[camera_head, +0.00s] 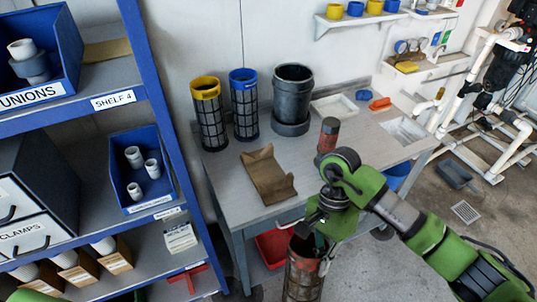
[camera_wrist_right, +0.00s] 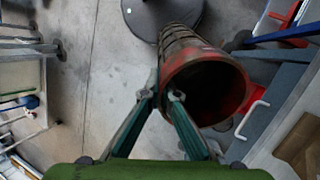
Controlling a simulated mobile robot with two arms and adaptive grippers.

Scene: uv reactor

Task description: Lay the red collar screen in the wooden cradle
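The red collar screen (camera_head: 303,270) is a dark, worn mesh tube with a red collar at its upper end. It hangs roughly upright in front of the table, below my right gripper (camera_head: 312,232). In the right wrist view, the fingers of my right gripper (camera_wrist_right: 163,92) converge on the rim of the screen (camera_wrist_right: 190,62), whose open end faces the camera. The wooden cradle (camera_head: 267,174) is a brown, empty trough with raised ends on the table, up and left of the gripper. Part of it shows in the right wrist view (camera_wrist_right: 300,145). My left gripper is out of view.
On the grey table (camera_head: 228,185) stand a yellow-collared screen (camera_head: 210,118), a blue-collared screen (camera_head: 244,108) and a black housing (camera_head: 292,98). The blue shelf rack (camera_head: 165,125) is at left. A red bin (camera_head: 270,247) sits under the table.

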